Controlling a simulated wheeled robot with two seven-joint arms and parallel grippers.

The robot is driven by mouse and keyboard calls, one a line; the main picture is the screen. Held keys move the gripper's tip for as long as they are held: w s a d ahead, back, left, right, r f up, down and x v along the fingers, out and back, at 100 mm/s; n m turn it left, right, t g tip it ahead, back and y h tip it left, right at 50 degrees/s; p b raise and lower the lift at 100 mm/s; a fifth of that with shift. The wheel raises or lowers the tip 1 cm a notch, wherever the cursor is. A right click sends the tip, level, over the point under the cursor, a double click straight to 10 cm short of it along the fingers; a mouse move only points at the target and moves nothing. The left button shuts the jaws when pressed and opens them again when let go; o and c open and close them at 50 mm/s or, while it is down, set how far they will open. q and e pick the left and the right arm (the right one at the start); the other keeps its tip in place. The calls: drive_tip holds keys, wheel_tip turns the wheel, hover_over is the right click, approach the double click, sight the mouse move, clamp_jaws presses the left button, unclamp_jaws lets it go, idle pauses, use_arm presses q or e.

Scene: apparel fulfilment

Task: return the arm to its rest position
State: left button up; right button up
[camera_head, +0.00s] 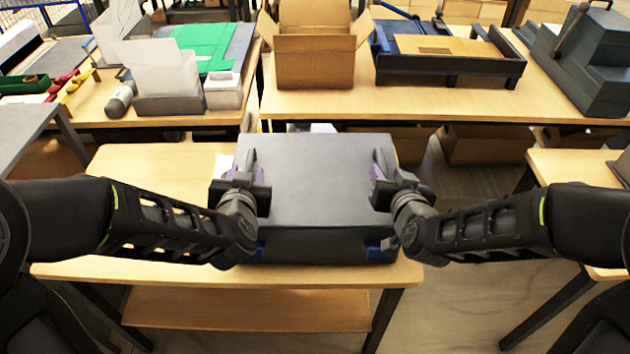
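My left gripper (243,168) is at the left side of a dark grey box-like block (317,180) on the wooden table in front of me. My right gripper (382,168) is at the block's right side. Both grippers point forward at about the height of its top face. Whether they touch the block I cannot tell. Purple patches show by the fingers of both grippers, and the gap between the fingers is not clear. Both of my arms reach in from the sides, low over the front of the table.
The near wooden table (120,262) has bare room on its left. Another table (566,168) stands at the right.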

drive_tip(key=shift+s+d+r, duration=0.1)
drive_tip(key=shift+s+r, duration=0.15)
drive_tip(key=shift+s, duration=0.45)
